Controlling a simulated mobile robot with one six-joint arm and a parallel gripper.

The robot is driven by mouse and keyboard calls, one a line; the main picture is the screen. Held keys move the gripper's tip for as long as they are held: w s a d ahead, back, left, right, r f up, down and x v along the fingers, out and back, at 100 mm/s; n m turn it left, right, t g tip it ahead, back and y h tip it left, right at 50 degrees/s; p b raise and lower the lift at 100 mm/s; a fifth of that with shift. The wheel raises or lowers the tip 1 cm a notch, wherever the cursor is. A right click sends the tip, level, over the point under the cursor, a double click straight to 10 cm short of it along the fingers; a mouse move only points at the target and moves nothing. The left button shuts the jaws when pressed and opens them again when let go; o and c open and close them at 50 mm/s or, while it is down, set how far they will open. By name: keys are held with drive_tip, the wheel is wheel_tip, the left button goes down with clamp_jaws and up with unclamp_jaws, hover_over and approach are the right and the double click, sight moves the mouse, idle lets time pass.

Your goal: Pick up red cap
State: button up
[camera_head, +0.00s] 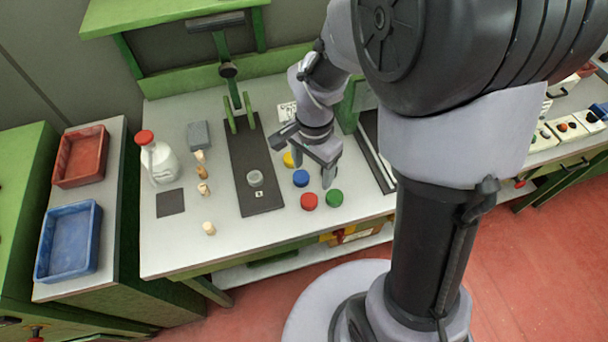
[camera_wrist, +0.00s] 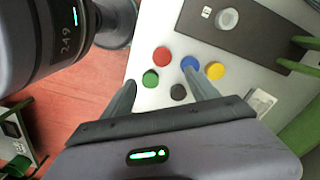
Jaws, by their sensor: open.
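The red cap (camera_head: 309,201) is a small round disc on the light table, near its front edge. In the wrist view the red cap (camera_wrist: 162,57) shows beyond the fingertips, between their lines. My gripper (camera_head: 325,172) hangs over the table behind the red cap, apart from it. In the wrist view my gripper (camera_wrist: 160,80) has its two fingers spread with nothing between them held. The blue cap (camera_head: 301,178), green cap (camera_head: 334,198) and yellow cap (camera_head: 288,160) lie close by. A black cap (camera_wrist: 178,92) shows in the wrist view.
A dark board (camera_head: 245,150) with a grey round piece (camera_head: 255,178) lies left of the caps. Several corks (camera_head: 203,188) and a red-topped white jug (camera_head: 160,162) stand farther left. Red (camera_head: 80,157) and blue (camera_head: 68,241) trays sit at far left.

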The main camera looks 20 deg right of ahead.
sight(309, 199)
drive_tip(key=f+b, duration=0.1)
drive_tip(key=f, duration=0.3)
drive_tip(key=f+b, duration=0.2)
drive_tip(key=f, duration=0.3)
drive_tip(key=f+b, duration=0.2)
drive_tip(key=f, duration=0.3)
drive_tip(key=shift+w+a+f, duration=0.15)
drive_tip(key=shift+w+f, duration=0.05)
drive_tip(key=shift+w, duration=0.05)
drive_tip(key=shift+r, duration=0.15)
drive_tip(key=c, duration=1.4)
drive_tip(key=shift+r, duration=0.15)
